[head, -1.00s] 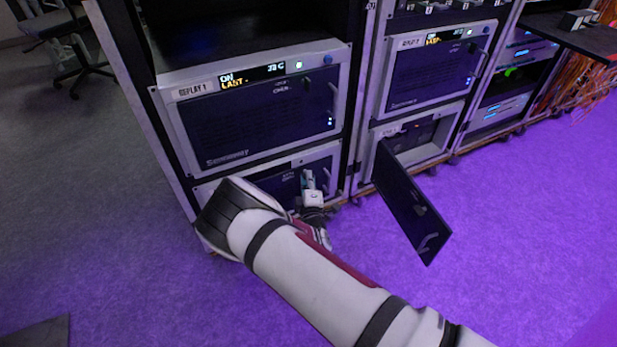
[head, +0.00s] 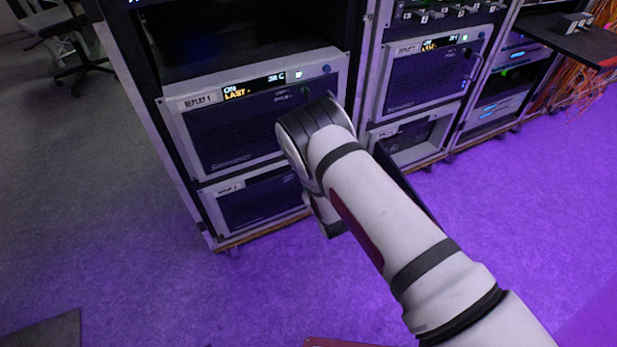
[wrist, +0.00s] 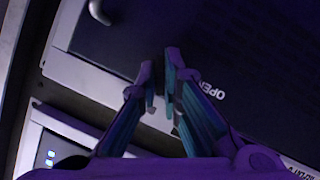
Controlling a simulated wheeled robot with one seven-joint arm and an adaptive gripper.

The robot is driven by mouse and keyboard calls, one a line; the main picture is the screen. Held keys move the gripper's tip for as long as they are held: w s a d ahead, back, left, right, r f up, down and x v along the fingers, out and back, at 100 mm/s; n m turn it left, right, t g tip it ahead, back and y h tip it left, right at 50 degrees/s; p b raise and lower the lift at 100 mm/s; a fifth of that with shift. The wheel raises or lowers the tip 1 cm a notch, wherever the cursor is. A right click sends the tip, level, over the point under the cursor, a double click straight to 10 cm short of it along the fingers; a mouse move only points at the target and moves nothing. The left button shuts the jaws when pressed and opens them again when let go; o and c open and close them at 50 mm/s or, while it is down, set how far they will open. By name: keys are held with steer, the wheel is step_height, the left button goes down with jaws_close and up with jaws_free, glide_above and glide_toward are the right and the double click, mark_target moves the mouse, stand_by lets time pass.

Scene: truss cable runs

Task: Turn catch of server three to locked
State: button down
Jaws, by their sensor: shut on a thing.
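The lower left server (head: 255,203) has a dark front panel and a small label (head: 229,187) that I cannot read clearly. The right end of its front is hidden behind my arm in the head view. In the wrist view its dark panel (wrist: 250,50) appears upside down, with the word OPEN (wrist: 206,90) beside the fingertips. My gripper (wrist: 166,85) is nearly closed at the panel edge, shut on the catch, which is mostly hidden between the fingertips. I cannot tell the catch's angle. My gripper is hidden in the head view.
The Replay 1 server (head: 250,125) sits just above. A curved handle (wrist: 98,12) shows near the fingers. An open dark door (head: 400,180) on the right rack is partly behind my arm.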

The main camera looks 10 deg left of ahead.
steer(key=m, duration=0.1)
steer(key=m+g+y, duration=0.1)
steer(key=m, duration=0.1)
steer(key=shift+w+d+g+y, duration=0.1)
steer(key=shift+d+g+y, duration=0.05)
steer(key=shift+g+y, duration=0.15)
steer(key=shift+m, duration=0.3)
stand_by(0.4)
steer(key=c, duration=1.8)
jaws_free()
steer(key=shift+o, duration=0.2)
steer(key=v, duration=1.2)
steer(key=shift+d+f, duration=0.1)
